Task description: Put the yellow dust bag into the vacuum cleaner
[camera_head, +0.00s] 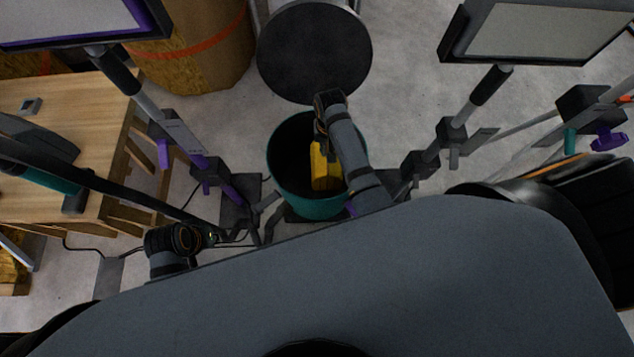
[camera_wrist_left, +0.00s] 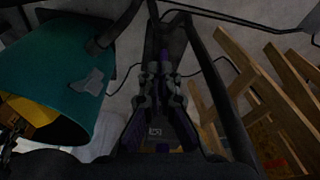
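The vacuum cleaner is a teal round tub (camera_head: 310,206) with an open top and dark inside. It also shows tilted at the left of the left wrist view (camera_wrist_left: 60,60). The yellow dust bag (camera_head: 322,172) is inside the tub's opening; it also shows in the left wrist view (camera_wrist_left: 32,118). My right gripper (camera_head: 324,140) points down over the tub, right against the bag; its fingertips are hidden. My left gripper (camera_head: 210,238) is low, left of the tub and apart from it. Its fingers (camera_wrist_left: 160,85) look close together in the left wrist view, with nothing clearly held.
A black round lid (camera_head: 314,52) is behind the tub. Lamp stands (camera_head: 205,170) and (camera_head: 430,160) flank it. A wooden workbench (camera_head: 90,110) is at the left, a wooden drum (camera_head: 195,55) at the back. Cables lie on the floor near my left gripper.

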